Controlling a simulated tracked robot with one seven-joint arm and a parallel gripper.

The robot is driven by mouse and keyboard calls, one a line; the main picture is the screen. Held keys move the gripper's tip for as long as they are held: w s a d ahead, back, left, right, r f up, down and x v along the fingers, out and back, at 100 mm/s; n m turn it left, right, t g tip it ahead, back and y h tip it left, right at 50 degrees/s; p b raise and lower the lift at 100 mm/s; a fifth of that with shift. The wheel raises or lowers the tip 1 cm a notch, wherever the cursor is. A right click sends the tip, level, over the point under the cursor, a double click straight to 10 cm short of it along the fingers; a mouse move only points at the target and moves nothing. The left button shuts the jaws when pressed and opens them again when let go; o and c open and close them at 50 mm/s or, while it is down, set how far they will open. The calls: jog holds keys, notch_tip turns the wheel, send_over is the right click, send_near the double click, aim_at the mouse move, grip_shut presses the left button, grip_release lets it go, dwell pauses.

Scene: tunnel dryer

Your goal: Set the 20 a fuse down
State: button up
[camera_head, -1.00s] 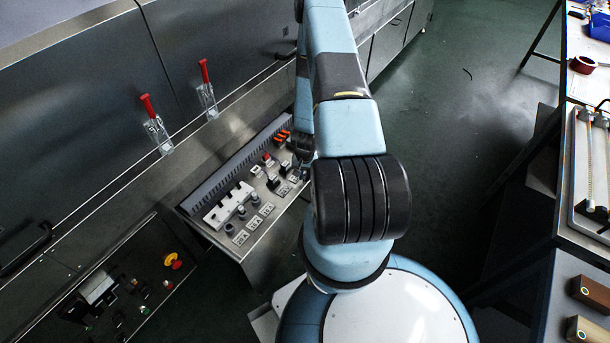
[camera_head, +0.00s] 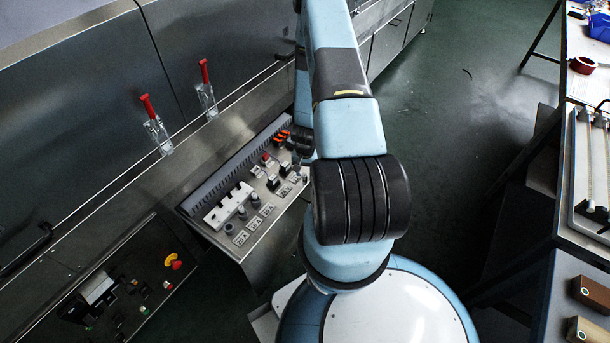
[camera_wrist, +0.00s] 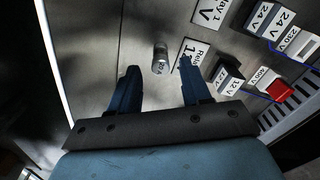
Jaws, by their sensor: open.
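The fuse (camera_wrist: 160,58) is a small grey metal cylinder in the wrist view, standing on the grey panel beside a white label plate (camera_wrist: 190,50). The marking on its end is too small to read surely. My gripper (camera_wrist: 158,78) is open, with its two dark blue fingers apart. The fuse shows just beyond the fingertips, between their lines, with no finger touching it. In the head view my gripper (camera_head: 301,144) is over the far right end of the sloping panel (camera_head: 262,238), partly hidden by my arm.
Blocks marked 12 V (camera_wrist: 228,78) and 24 V (camera_wrist: 262,16) stand to the right, near a red part (camera_wrist: 279,89). In the head view, a white holder (camera_head: 228,205), several grey cylinders and label plates fill the panel's near end. Two red-handled clamps (camera_head: 148,106) stand behind.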

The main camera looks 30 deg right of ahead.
notch_tip(320, 180, up, 9)
jog(key=shift+r, duration=0.2)
dwell(0.3)
notch_tip(320, 180, up, 17)
jog(key=n+t, duration=0.2)
send_over(305, 175)
jog(key=w+a, duration=0.4)
jog(key=w, duration=0.2)
notch_tip(305, 175, up, 9)
jog(key=a+n, duration=0.1)
jog(key=a, duration=0.1)
jog(key=s+a+r+n+t, duration=0.1)
jog(key=s+a+r, duration=0.2)
jog(key=r, duration=0.6)
jog(key=s+a+r+n+t, duration=0.1)
jog(key=s+a+r, duration=0.25)
jog(key=r, duration=0.45)
jog(key=s+a+r+n, duration=0.1)
jog(key=s+a+r, duration=0.1)
jog(key=s+r, duration=0.5)
jog(key=s+a+r+n+t, duration=0.1)
jog(key=s+a+r+n, duration=0.1)
jog(key=s+r, duration=0.6)
jog(key=s+a, duration=0.1)
jog(key=s, duration=0.3)
jog(key=shift+a+t, duration=0.3)
